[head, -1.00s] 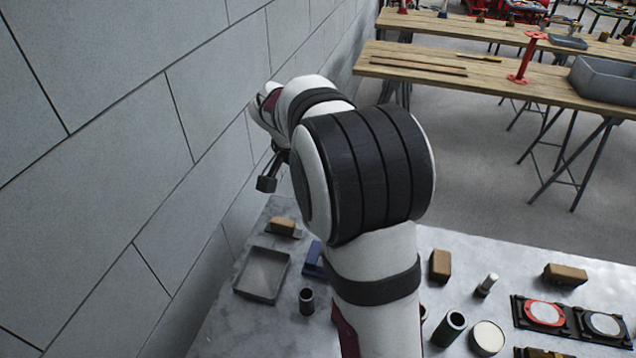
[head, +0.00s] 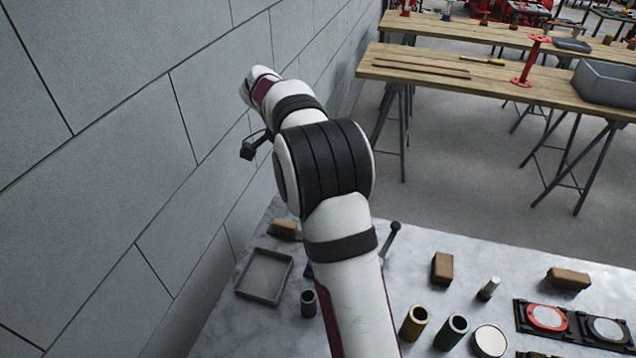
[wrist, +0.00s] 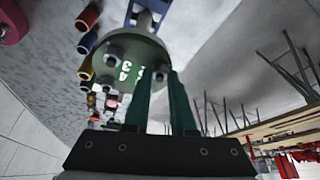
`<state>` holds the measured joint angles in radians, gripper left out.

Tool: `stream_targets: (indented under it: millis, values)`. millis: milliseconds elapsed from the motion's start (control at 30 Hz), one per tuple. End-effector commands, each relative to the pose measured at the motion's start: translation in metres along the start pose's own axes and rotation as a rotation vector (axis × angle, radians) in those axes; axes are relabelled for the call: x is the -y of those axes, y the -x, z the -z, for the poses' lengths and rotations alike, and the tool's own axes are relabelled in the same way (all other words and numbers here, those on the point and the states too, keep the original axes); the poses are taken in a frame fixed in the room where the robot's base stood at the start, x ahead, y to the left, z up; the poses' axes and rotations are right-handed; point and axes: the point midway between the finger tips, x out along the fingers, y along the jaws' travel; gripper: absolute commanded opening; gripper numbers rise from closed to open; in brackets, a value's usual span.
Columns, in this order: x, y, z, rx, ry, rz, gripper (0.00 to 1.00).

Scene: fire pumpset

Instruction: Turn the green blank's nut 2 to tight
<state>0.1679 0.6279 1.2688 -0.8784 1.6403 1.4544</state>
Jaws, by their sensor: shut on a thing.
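In the wrist view the green blank (wrist: 138,55) is a round disc with pale painted digits and several nuts or bolt heads around its face. My gripper (wrist: 160,77) has two green fingers reaching to the disc's lower right. They are shut on a small grey nut (wrist: 160,75) beside a marking that looks like a 2. How far the fingers cover the nut's sides is hard to see. In the head view my arm hides the blank, and my gripper cannot be made out.
A grey block wall (head: 110,160) stands close on the left of my arm. The metal bench holds a shallow grey tray (head: 244,291), dark cylinders (head: 451,331), brown blocks (head: 443,269) and a red-ringed fixture (head: 546,317). Wooden tables (head: 440,70) stand behind across open floor.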

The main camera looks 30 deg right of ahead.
Motion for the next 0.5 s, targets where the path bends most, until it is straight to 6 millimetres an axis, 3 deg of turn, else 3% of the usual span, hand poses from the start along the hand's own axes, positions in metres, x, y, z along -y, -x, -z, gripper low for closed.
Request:
stream_targets:
  millis: [500]
  values:
    - [0.0001,-0.0005,-0.0011,0.003,-0.054,-0.025,0.00]
